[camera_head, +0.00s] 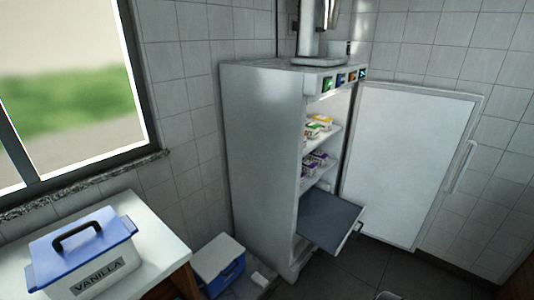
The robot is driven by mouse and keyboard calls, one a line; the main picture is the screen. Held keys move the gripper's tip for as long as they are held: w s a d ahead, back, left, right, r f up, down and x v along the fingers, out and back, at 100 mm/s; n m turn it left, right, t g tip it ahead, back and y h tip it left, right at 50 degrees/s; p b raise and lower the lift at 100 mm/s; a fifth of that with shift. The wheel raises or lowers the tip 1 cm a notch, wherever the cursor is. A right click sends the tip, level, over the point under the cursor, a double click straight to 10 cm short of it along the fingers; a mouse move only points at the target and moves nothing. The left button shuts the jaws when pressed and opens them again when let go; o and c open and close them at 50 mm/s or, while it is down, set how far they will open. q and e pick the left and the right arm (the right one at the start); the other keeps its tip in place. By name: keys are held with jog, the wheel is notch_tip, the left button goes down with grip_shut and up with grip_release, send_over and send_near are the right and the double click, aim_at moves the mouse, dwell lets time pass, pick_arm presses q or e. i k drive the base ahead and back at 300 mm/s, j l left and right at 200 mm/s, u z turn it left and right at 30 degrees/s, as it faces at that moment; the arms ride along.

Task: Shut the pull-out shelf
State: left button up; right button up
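The pull-out shelf (328,217) is a dark grey flat panel in the lower part of the tall white cabinet (262,150). It sticks out of the cabinet front toward the lower right, with a small handle (358,226) at its outer edge. The top of the shelf looks bare. The cabinet's white door (408,160) is wide open to the right, with a long bar handle (461,167).
Small packages (318,127) sit on the upper shelves. A vanilla container (84,255) with a blue lid stands on a white-topped table (157,252) at lower left. A blue and white cooler (219,262) is on the floor left of the cabinet. Dark floor (345,270) in front looks mostly clear.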

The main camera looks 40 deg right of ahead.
aim_at(325, 219)
jog(key=z, duration=2.3)
jog(key=i+u, duration=0.25)
jog(key=u, duration=0.2)
jog(key=i+l+u, duration=0.25)
jog(key=u, duration=0.15)
jog(key=i+l+u, duration=0.25)
jog(key=u, duration=0.2)
